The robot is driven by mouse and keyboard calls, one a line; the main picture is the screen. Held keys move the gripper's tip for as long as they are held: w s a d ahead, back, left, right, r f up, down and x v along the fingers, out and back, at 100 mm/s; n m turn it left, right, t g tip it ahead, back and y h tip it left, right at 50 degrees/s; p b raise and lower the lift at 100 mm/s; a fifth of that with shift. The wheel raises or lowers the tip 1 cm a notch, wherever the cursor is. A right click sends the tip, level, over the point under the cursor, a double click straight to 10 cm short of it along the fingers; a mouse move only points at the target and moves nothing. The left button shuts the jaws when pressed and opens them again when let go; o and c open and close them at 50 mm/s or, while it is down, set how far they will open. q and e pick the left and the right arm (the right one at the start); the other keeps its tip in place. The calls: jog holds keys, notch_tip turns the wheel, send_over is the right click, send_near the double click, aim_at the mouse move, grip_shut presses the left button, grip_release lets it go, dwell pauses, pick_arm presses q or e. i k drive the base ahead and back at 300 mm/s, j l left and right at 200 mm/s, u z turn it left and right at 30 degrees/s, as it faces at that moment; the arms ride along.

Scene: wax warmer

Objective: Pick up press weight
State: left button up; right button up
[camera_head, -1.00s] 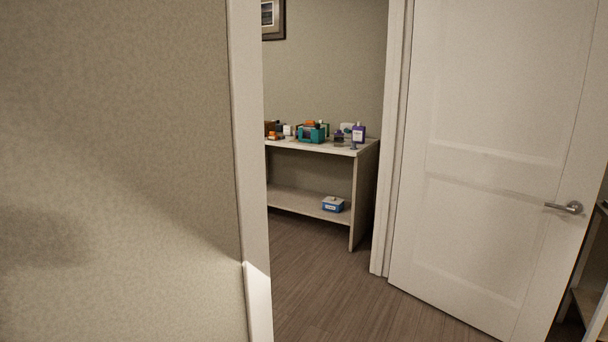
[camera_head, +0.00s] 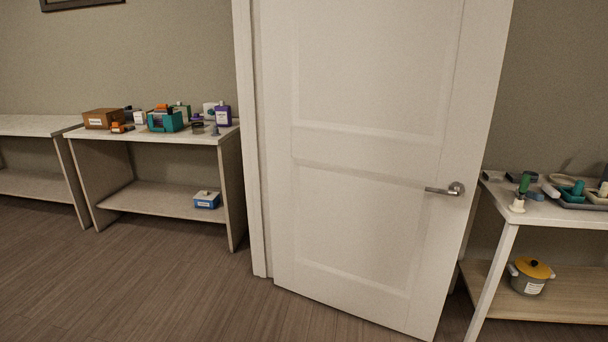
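I cannot make out a press weight for certain. Several small items stand on the left table (camera_head: 150,137) and on the right table (camera_head: 535,213), too small to tell apart surely. A small grey upright piece (camera_head: 215,129) stands near the front right edge of the left table. A pot (camera_head: 530,276) with a yellow lid sits on the right table's lower shelf. Neither of my grippers shows in the head view.
A white door (camera_head: 365,150) with a lever handle (camera_head: 446,189) stands open between the tables. A blue-and-white box (camera_head: 207,199) sits on the left table's lower shelf. A second table (camera_head: 38,126) stands at far left. The wooden floor (camera_head: 160,280) in front is clear.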

aim_at(161, 108)
jog(key=i+u, duration=0.3)
jog(key=i, duration=0.15)
jog(key=i+u, duration=0.25)
jog(key=i, duration=0.15)
jog(key=i+l+u, duration=0.55)
jog(key=i, duration=0.3)
jog(key=i+j+u, duration=0.2)
jog(key=i+u, duration=0.2)
jog(key=i, duration=0.2)
jog(key=i+u, duration=0.4)
jog(key=i, duration=0.25)
jog(key=i+z, duration=0.45)
jog(key=i+j+z, duration=0.25)
jog(key=z, duration=0.25)
jog(key=i+j+z, duration=0.45)
